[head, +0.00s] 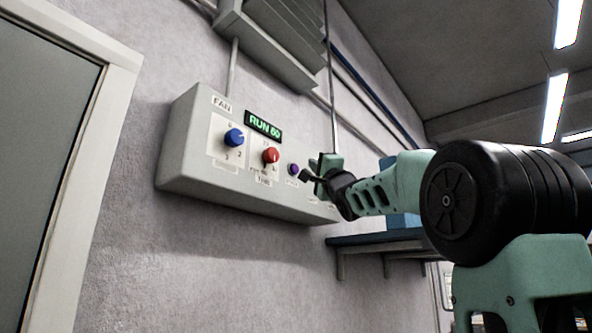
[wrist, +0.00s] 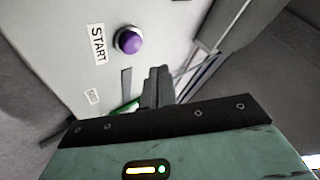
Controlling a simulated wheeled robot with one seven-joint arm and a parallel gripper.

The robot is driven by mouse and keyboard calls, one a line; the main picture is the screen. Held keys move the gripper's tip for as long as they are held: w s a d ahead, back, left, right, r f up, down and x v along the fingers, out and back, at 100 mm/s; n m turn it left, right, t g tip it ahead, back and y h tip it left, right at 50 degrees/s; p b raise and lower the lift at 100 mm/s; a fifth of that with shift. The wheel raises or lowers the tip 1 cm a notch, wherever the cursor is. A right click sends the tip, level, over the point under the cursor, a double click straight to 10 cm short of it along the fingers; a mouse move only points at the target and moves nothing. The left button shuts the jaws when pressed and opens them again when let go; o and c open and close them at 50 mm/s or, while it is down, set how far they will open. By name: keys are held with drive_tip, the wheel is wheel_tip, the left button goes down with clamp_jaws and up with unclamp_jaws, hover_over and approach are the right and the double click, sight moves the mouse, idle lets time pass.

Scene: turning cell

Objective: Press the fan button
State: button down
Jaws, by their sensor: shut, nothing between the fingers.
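The grey FAN control box (head: 185,165) is on the wall. It carries a blue knob (head: 234,138), a red knob (head: 271,156) and a purple round button (head: 293,169). In the wrist view the purple button (wrist: 129,40) stands beside a START label (wrist: 98,44). My gripper (head: 308,175) is shut and empty, just right of the purple button in the head view. In the wrist view its fingertips (wrist: 158,72) appear below and right of the button, apart from it in the picture. My gripper hides part of the box's right end.
A green-lit display (head: 263,126) reads what looks like RUN 60. A green part (wrist: 122,108), partly hidden by my gripper, shows in the wrist view. A blue shelf (head: 375,239) is below right of the box. Ducting (head: 270,45) runs above; a door frame (head: 105,130) stands left.

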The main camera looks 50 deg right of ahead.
drive_tip(key=shift+s+d+y, duration=0.1)
drive_tip(key=shift+s+y, duration=0.2)
drive_tip(key=shift+s, duration=0.75)
